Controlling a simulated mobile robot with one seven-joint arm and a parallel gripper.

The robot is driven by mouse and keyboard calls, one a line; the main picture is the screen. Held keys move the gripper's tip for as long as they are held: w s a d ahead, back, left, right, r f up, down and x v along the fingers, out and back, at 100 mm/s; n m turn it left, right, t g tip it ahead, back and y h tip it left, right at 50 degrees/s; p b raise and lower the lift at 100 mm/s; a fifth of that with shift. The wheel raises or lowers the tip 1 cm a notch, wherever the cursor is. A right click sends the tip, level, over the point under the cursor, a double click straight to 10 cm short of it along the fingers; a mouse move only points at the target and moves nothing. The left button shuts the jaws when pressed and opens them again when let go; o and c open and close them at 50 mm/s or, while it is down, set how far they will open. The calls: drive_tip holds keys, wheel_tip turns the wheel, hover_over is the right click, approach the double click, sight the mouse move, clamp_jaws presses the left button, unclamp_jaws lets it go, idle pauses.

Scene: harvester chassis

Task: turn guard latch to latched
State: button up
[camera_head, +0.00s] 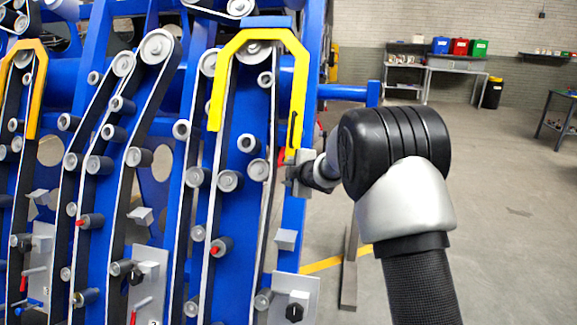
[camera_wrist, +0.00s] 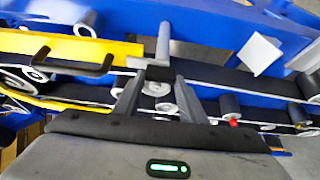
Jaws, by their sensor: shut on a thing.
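The yellow guard (camera_head: 250,36) arches over a belt run on the blue chassis, with a black handle (camera_head: 293,130) on its right leg. In the wrist view the guard (camera_wrist: 75,45) lies at left, with its black handle (camera_wrist: 72,62). My gripper (camera_head: 292,173) is at the lower end of that right leg. In the wrist view my gripper's fingers (camera_wrist: 159,80) are shut on a small part with a dark block (camera_wrist: 158,73) and a grey rod (camera_wrist: 163,42), which seems to be the guard latch. The fingers hide part of it, and its exact angle is unclear.
Belts, rollers (camera_head: 230,181) and small red-tipped levers (camera_head: 221,246) crowd the chassis left of my gripper. A blue beam (camera_head: 345,92) sticks out to the right. A grey workbench (camera_head: 455,70) stands far back. The floor (camera_head: 500,200) at right is open.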

idle(0.4)
drive_tip(key=o, duration=1.1)
drive_tip(key=shift+c, duration=0.2)
drive_tip(key=v, duration=1.7)
drive_tip(key=shift+s, duration=0.15)
drive_tip(key=shift+d+r, duration=0.1)
drive_tip(key=shift+r, duration=0.1)
